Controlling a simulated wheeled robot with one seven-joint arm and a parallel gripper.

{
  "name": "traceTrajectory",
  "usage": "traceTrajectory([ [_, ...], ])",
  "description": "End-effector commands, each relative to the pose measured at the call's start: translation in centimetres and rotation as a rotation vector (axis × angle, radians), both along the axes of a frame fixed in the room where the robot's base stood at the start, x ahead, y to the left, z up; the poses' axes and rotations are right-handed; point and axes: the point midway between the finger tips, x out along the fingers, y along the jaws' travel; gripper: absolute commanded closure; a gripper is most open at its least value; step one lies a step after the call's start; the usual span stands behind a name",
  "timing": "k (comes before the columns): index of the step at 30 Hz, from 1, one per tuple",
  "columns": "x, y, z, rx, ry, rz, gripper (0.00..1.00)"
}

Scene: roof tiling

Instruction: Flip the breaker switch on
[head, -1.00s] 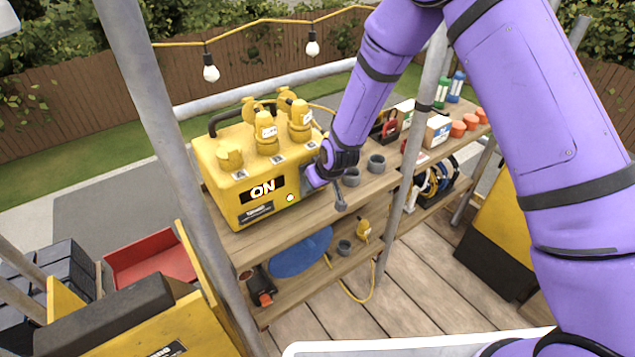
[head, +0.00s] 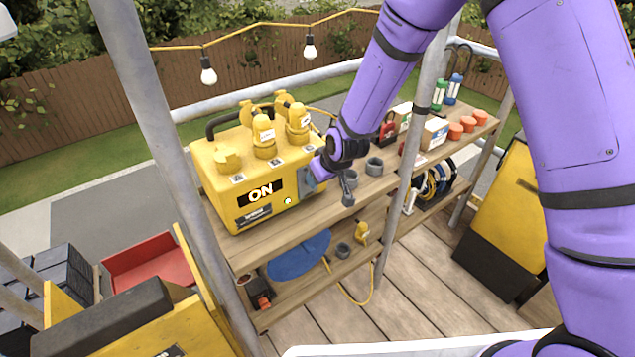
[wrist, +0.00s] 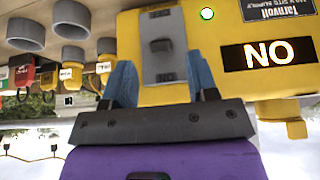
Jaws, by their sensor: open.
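The yellow breaker box (head: 225,190) stands on the upper wooden shelf, with a lit "ON" display (head: 262,192) on its front. A grey switch (wrist: 162,58) sits on a grey plate on the box's side. My gripper (wrist: 160,82) is open, its two blue fingers apart on either side of the lower part of that plate. The switch lies between and beyond the fingertips; I cannot tell if they touch anything. In the head view my gripper (head: 318,172) is at the box's right side.
Grey cups (head: 374,166) stand on the shelf right of my gripper. A metal pole (head: 408,150) rises close to my arm, and another pole (head: 165,150) stands left of the box. Boxes and orange pots (head: 468,124) are at the shelf's far right.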

Motion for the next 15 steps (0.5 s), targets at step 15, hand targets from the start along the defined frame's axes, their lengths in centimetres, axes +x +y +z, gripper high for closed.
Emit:
traceTrajectory([
  [15, -1.9, -1.3, 4.0, -0.001, 0.001, 0.000, 0.47],
])
